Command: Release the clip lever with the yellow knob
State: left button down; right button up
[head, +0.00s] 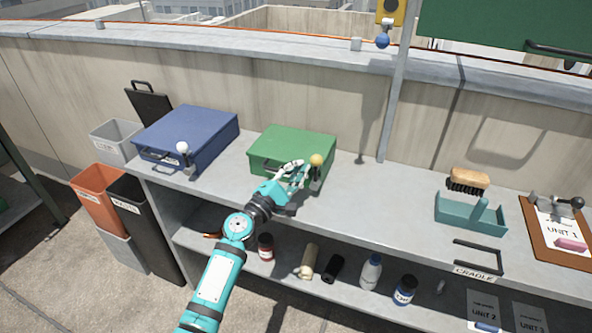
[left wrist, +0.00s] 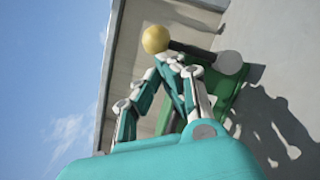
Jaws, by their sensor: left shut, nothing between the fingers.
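The clip lever's yellow knob (head: 316,160) stands at the front right of the green case (head: 298,143) on the bench. It also shows in the left wrist view (left wrist: 155,39), on a dark rod running to a pale round pivot (left wrist: 229,62). My left gripper (head: 297,166) is shut and empty, just left of the knob and in front of the case. In the left wrist view its fingertips (left wrist: 170,60) are together just below the knob; whether they touch it I cannot tell. My right gripper is not in view.
A blue case (head: 205,132) with a white-knobbed lever (head: 183,148) stands left on the bench. A teal caddy (head: 470,215), brush (head: 467,180), cradle (head: 478,256) and clipboard (head: 560,228) are at the right. The bench between is clear. A post (head: 392,110) rises behind.

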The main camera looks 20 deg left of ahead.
pick_arm(q)
jog(key=shift+d+r+m+p, duration=0.2)
jog(key=shift+m+p, duration=0.1)
jog(key=shift+m, duration=0.1)
